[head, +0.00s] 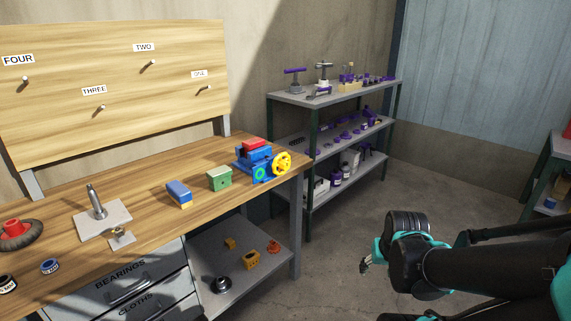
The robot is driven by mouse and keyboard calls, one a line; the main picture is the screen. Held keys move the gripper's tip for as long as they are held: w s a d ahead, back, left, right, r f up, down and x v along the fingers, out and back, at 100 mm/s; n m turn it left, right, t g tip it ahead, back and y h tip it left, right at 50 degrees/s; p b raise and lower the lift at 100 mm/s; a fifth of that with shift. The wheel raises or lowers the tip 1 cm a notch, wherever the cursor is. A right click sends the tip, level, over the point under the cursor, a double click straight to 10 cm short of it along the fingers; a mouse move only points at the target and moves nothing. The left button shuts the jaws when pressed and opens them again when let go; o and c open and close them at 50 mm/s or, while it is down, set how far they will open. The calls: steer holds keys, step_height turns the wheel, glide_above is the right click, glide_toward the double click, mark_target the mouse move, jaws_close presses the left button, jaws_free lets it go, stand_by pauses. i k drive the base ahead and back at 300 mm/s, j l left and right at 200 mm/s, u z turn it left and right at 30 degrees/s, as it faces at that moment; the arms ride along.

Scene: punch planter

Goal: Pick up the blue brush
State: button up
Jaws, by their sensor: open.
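The blue brush (179,191), a small blue block with a tan lower part, lies on the wooden workbench (150,211) near its front edge. It sits between a metal plate with an upright pin and a green block. My gripper (366,264) is at the right over the concrete floor, well apart from the bench and the brush. It is small in view and partly hidden behind my arm; it is open, with nothing seen in it.
A green block (219,179) and a blue vise with a yellow wheel (263,163) stand right of the brush. The pin plate (102,218) is on its left. A pegboard (115,85) rises behind. A grey shelf unit (336,97) stands at the back.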

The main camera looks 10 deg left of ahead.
mark_target(178, 193)
steer(key=u, duration=1.4)
